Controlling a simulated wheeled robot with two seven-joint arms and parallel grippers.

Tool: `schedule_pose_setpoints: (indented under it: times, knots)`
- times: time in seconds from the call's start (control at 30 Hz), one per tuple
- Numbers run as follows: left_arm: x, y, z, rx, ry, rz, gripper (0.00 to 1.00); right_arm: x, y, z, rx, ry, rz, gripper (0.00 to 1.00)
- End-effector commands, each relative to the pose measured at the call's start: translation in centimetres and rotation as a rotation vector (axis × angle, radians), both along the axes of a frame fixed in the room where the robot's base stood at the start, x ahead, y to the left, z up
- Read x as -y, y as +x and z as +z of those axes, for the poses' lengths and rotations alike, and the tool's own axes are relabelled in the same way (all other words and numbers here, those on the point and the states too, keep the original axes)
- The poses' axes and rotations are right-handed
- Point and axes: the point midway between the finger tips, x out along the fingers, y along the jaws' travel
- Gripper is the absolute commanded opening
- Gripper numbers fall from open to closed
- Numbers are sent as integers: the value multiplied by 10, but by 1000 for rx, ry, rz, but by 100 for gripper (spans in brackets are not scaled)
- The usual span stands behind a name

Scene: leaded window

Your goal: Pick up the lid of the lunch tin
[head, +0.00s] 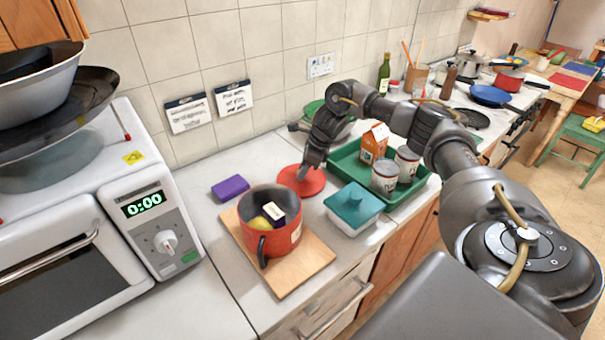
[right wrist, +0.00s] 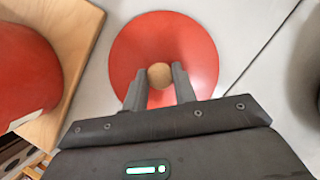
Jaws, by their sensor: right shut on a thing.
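A small box with a teal lid (head: 355,203) and a pale body, which looks like the lunch tin, stands on the counter right of the red pot (head: 285,238). I cannot tell whether the red lid touches the counter. My left gripper is not in view.
The pot stands on a wooden board (head: 305,260) with items inside. A purple block (head: 230,188) lies at left. A green tray (head: 346,168) holds a carton (head: 374,143) and two tins right of the gripper. A microwave (head: 150,220) stands at left.

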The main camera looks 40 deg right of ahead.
Motion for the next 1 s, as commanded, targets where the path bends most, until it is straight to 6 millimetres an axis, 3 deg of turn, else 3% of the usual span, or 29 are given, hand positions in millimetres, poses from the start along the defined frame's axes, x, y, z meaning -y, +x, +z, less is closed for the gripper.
schedule_pose_setpoints:
  times: [0.27,0.47,0.57,0.8,1.0]
  knots:
    - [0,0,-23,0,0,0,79,0,1,29,8,0,0,1]
    - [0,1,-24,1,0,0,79,8,-35,73,6,-2,1,1]
    - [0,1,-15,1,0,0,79,12,-53,97,5,-3,1,1]
    - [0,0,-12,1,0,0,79,22,-107,117,3,-2,0,1]
    - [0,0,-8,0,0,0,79,25,-131,127,1,-1,0,1]
